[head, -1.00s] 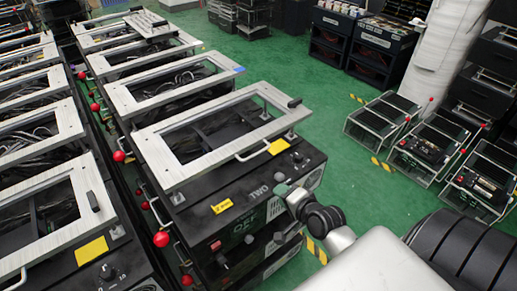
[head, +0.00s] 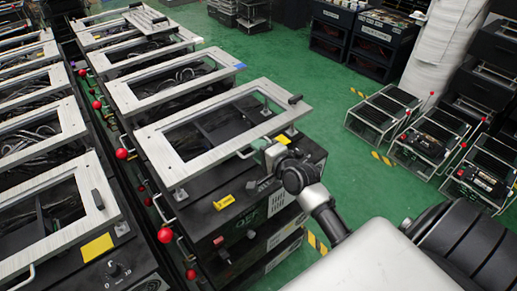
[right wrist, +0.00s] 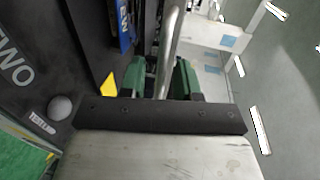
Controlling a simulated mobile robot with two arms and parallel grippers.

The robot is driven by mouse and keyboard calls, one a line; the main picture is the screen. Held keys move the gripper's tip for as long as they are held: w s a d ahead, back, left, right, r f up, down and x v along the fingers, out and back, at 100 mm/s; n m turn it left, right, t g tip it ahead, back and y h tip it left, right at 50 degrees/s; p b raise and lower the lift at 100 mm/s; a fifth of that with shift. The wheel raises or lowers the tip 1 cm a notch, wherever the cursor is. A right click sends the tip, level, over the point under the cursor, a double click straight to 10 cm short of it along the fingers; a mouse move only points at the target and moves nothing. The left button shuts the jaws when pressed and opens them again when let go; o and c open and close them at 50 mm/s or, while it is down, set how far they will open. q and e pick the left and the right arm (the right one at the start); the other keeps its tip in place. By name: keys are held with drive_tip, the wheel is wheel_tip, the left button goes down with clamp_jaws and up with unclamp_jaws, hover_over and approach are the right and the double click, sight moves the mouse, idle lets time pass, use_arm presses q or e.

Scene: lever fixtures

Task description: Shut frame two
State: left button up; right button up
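Frame two is a pale metal rectangular frame (head: 197,163) above the black box (head: 200,205), whose TWO label is now mostly hidden by my arm. A gap shows between frame and box, with short posts near the corners. A thin curved handle (head: 243,155) is on its near right side. My right gripper (head: 270,153) is at the right end of this handle. In the right wrist view the handle bar (right wrist: 172,45) runs between the green fingertips (right wrist: 160,78), with a small gap on the left, so the gripper looks open around it. My left gripper is out of view.
Similar frames on boxes stand behind (head: 170,88) and in a row at left (head: 50,225). Red ball-ended levers (head: 165,236) stick out along the aisle. Small wire-framed units (head: 430,140) stand on the green floor at right. Open floor lies between.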

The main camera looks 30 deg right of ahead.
drive_tip(key=shift+w, duration=0.3)
drive_tip(key=shift+f, duration=0.1)
clamp_jaws()
wheel_tip(320, 180, up, 2)
drive_tip(key=p, duration=0.5)
drive_tip(key=shift+r+g, duration=0.25)
drive_tip(key=shift+g, duration=0.15)
drive_tip(key=shift+f, duration=0.2)
